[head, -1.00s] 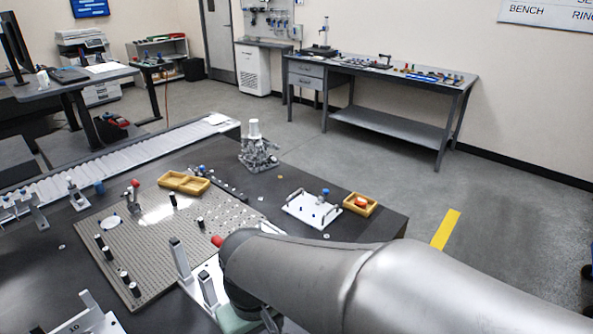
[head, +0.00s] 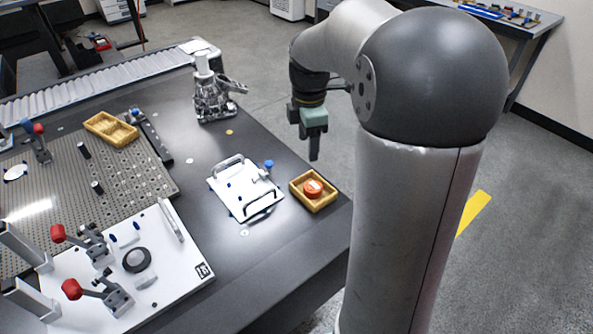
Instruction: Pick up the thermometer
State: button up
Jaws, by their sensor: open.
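A small round orange-red object (head: 313,187) with a pale mark on top sits inside a small yellow-tan tray (head: 327,202) at the right edge of the dark table. It may be the thermometer; its face is too small to read. My gripper (head: 313,148) points down, open and empty, with a teal body and dark fingers. In the picture it is directly above the tray, apart from it; its exact height and depth are hard to judge. The fingers overlap each other in this view.
A white plate with handles and blue knobs (head: 238,183) lies just left of the tray. A metal fixture (head: 213,95) stands behind. A white fixture plate with red-tipped clamps (head: 190,275) is at front left, near a perforated plate (head: 120,170). The table (head: 265,265) is bare at front right.

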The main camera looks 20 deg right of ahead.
jog(key=w+d+f+n, duration=0.2)
jog(key=d, duration=0.1)
jog(key=b, duration=0.2)
send_over(313, 186)
jog(key=shift+n, duration=0.3)
jog(key=f, duration=1.1)
jog(key=shift+s+a, duration=0.1)
jog(key=shift+a, duration=0.15)
jog(key=shift+d+f+b, duration=0.2)
jog(key=shift+f+b, duration=0.15)
jog(key=shift+f, duration=2.5)
jog(key=c, duration=0.8)
